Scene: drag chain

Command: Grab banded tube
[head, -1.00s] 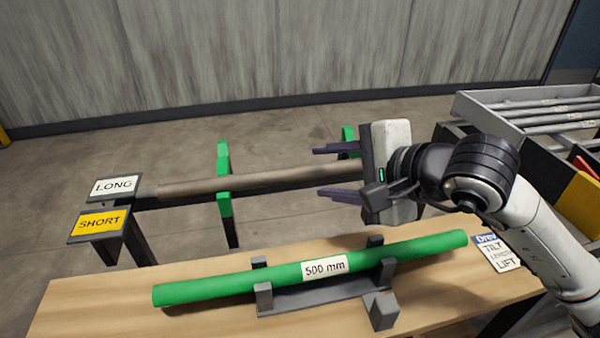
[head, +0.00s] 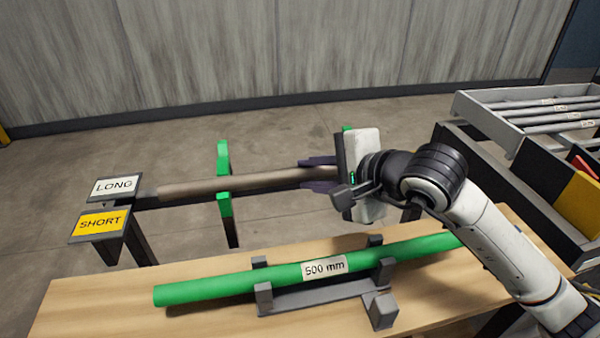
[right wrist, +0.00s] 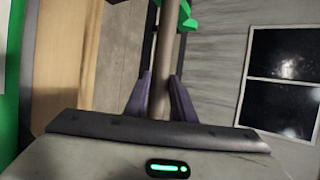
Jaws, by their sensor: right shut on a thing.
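A long grey-brown tube (head: 240,182) lies level on a dark rail behind the table, passing through a green bracket (head: 224,178). I see no clear band on it; its right part is hidden by my gripper. My right gripper (head: 312,174) is shut on this tube near its right end, one finger on each side. In the right wrist view the tube (right wrist: 164,50) runs between the two dark purple fingers (right wrist: 161,92). My left gripper is not in view.
A green tube (head: 220,284) labelled 500 mm rests in a grey cradle (head: 315,297) on the wooden table (head: 95,312). LONG (head: 115,187) and SHORT (head: 100,224) signs stand at the left. A grey rack (head: 478,118) with several tubes stands at the right.

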